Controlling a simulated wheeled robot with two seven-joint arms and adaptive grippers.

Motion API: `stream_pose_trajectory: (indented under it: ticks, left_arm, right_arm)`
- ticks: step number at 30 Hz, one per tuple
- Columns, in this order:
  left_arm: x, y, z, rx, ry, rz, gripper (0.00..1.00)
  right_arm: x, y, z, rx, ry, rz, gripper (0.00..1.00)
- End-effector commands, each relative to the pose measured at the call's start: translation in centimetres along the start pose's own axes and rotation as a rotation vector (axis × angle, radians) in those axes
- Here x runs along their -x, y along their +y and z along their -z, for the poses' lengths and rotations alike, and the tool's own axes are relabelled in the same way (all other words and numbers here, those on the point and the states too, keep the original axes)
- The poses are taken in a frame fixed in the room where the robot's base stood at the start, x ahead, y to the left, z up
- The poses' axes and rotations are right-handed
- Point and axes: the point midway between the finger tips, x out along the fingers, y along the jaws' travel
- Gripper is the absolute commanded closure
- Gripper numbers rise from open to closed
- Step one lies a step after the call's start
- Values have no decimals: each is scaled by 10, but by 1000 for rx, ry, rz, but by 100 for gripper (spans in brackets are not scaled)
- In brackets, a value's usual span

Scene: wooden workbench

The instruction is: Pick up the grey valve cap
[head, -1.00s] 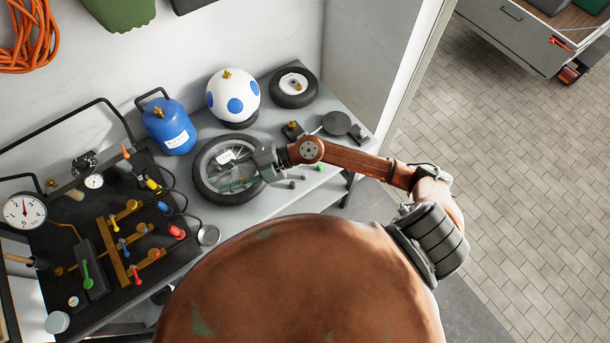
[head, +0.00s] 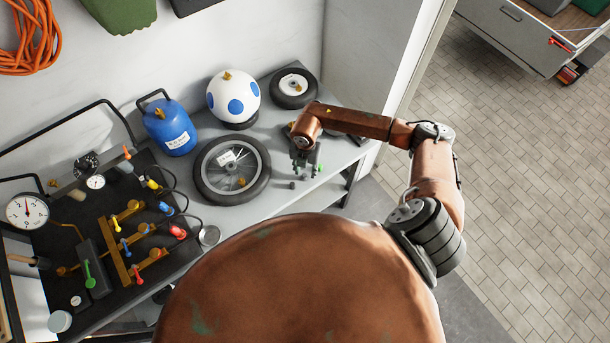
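Several small caps lie on the grey bench near its front edge. A small dark grey cap (head: 291,185) lies just left of and below my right gripper. A green cap (head: 321,168) lies at the gripper's right side. My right gripper (head: 305,174) points down over this group, and its fingers look apart. Another small grey piece shows at the fingertips, but I cannot tell whether they touch it. Which cap is the valve cap is too small to tell for sure. My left gripper is not in view.
A spoked wheel (head: 207,187) lies left of the gripper. A blue tank (head: 170,128), a white ball with blue dots (head: 221,99) and a small wheel (head: 286,97) stand behind. A black panel with gauges and valves (head: 83,210) fills the left side. A small metal cup (head: 209,235) stands at the front edge.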

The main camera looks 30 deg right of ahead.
Motion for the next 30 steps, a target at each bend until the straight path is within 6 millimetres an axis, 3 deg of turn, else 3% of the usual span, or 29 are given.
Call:
stream_pose_trajectory:
  ticks: [6,14,26,30]
  left_arm:
    - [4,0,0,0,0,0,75]
    - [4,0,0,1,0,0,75]
    - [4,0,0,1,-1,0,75]
    - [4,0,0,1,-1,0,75]
  right_arm:
    - [-24,1,0,1,1,1,65]
    - [-27,1,0,1,1,-1,65]
    - [-27,1,0,1,1,-1,93]
    - [-27,1,0,1,1,-1,93]
